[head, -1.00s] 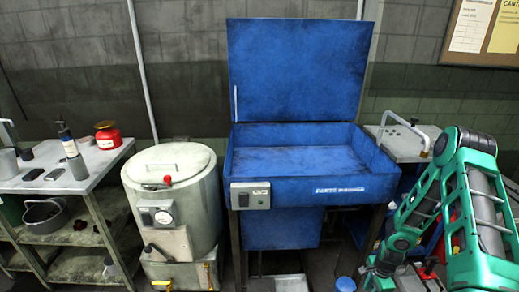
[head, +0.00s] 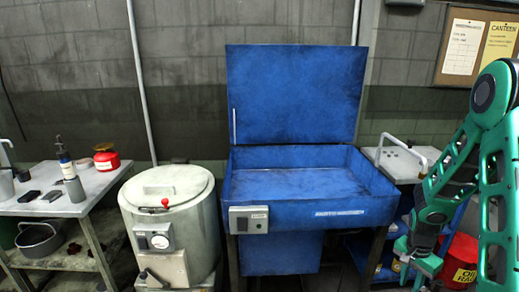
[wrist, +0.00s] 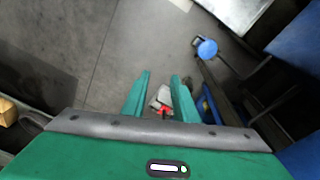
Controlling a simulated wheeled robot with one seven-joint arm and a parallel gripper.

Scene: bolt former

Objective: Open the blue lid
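The blue lid (head: 295,95) is a large flat panel standing upright at the back of the blue parts washer (head: 310,213). The washer's basin is uncovered and looks empty. A pale thin bar (head: 234,126) shows at the lid's lower left edge. My gripper (head: 418,264) hangs low to the right of the washer in the head view, well apart from the lid. In the wrist view my gripper (wrist: 161,76) points at the floor, its two fingers apart with nothing clearly held between them. The lid cannot be made out in the wrist view.
A round drum (head: 170,215) stands left of the washer, and a grey bench (head: 95,188) is further left. A bench with a bent handle (head: 408,172) and a red bin (head: 460,260) are on the right. A blue round object (wrist: 207,48) is near the floor.

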